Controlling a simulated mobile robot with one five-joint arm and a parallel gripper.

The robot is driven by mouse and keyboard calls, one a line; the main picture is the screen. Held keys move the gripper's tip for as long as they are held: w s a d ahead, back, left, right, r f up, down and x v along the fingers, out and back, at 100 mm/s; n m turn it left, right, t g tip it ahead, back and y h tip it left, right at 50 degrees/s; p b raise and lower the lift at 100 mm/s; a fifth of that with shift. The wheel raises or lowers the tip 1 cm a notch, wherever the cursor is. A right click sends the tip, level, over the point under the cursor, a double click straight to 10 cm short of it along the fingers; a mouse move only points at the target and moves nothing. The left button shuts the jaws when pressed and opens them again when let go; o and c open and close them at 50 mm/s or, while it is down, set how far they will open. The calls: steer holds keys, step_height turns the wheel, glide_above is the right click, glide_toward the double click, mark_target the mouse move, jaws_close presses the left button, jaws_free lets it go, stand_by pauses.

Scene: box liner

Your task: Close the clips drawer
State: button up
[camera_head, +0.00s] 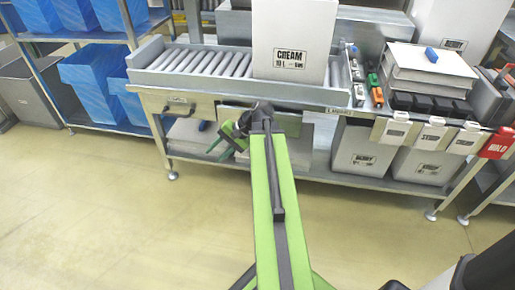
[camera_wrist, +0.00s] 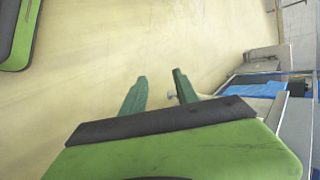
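A beige drawer front (camera_head: 178,106) with a dark handle and a small label sits under the left part of the roller conveyor. The label is too small to read, so I cannot tell if this is the clips drawer, nor whether it stands slightly out. A second pale front (camera_head: 288,122) to its right is mostly hidden by my arm. My gripper (camera_head: 220,147) is below and right of the handle, apart from it. In the wrist view its two green fingers (camera_wrist: 158,92) are spread with only floor between them. No drawer shows clearly there.
The roller conveyor (camera_head: 200,62) carries a tall cream box (camera_head: 292,40). Blue bins (camera_head: 90,75) stand on a rack at left. White boxes (camera_head: 362,150) stand on the lower shelf. Label tags and a red hold tag (camera_head: 497,143) hang at right. The floor (camera_head: 100,210) in front is clear.

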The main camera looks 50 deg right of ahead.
steer(key=s+d+m+t+h+b, duration=0.1)
steer(key=s+d+m+t+b, duration=0.4)
steer(key=s+d, duration=0.5)
steer(key=s+d+m+t+h+b, duration=0.2)
steer(key=s+d+m+t+b, duration=0.4)
steer(key=d, duration=0.9)
steer(key=shift+n+g, duration=0.6)
steer(key=shift+g, duration=0.2)
steer(key=x, duration=0.5)
steer(key=b+x, duration=0.1)
steer(key=x, duration=1)
steer(key=shift+w+a+b, duration=0.3)
steer(key=shift+a+b, duration=0.1)
steer(key=shift+a, duration=0.1)
jaws_close()
